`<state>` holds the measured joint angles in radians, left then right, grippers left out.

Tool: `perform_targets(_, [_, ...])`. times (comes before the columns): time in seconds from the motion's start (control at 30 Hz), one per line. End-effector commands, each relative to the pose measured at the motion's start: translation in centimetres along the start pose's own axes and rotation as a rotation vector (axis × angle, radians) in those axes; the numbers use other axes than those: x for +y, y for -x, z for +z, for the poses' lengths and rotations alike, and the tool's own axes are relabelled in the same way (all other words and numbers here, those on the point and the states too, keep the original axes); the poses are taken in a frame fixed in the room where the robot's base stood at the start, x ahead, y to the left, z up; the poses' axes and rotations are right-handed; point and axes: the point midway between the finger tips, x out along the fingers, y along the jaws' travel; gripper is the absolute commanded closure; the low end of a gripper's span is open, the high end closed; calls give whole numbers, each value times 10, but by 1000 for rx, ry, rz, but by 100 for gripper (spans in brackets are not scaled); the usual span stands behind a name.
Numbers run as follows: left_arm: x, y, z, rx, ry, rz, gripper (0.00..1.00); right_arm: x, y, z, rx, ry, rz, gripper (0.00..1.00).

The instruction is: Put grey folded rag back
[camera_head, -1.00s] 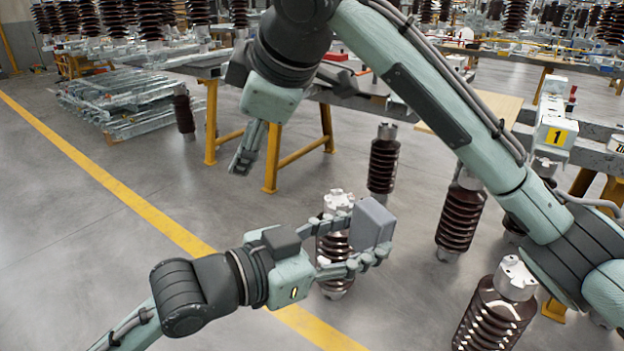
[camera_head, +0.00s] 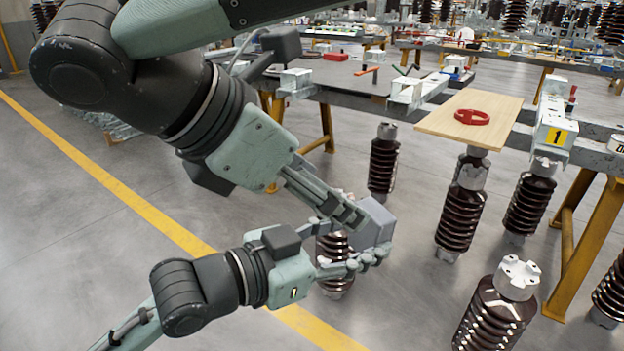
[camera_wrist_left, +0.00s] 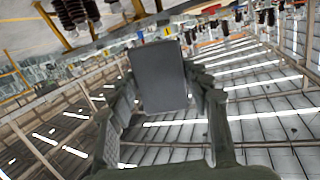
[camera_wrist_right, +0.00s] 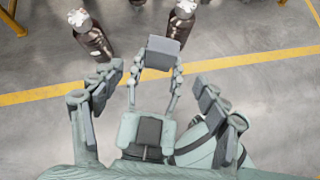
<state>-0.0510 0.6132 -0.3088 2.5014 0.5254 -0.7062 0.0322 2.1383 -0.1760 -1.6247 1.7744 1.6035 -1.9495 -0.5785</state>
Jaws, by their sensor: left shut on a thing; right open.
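The grey folded rag (camera_head: 374,222) is a small grey block-like bundle. My left gripper (camera_head: 352,250) is shut on it and holds it up in the air over the floor area. In the left wrist view the rag (camera_wrist_left: 158,78) stands between the fingers. My right gripper (camera_head: 345,212) is just above and left of the rag in the head view and overlaps part of the left fingers. In the right wrist view its fingers (camera_wrist_right: 155,100) are spread apart and empty, with the rag (camera_wrist_right: 163,52) and the left gripper seen beyond and between them.
A wooden board (camera_head: 440,122) with a red ring-shaped item (camera_head: 472,117) lies on the grey bench frame. A white block labelled 1 (camera_head: 556,135) stands right of it. Brown ribbed insulators (camera_head: 458,218) stand on the floor to the right. A yellow line (camera_head: 130,203) crosses clear floor at left.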

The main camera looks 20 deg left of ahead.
Motion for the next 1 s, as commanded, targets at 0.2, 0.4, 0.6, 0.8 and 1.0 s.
perform_targets(0.2, [0,0,0,1,0,0,78,0,-43,0,2,-1,-2,26])
perform_targets(0.4, [0,0,0,1,0,0,78,0,-77,0,2,-1,-1,26])
perform_targets(0.6, [0,0,0,1,0,0,78,0,-96,-1,4,-1,1,26])
perform_targets(0.8, [0,0,0,0,0,0,78,0,-100,-1,4,0,2,26])
perform_targets(1.0, [0,0,0,0,0,0,78,0,-100,-1,3,-1,2,31])
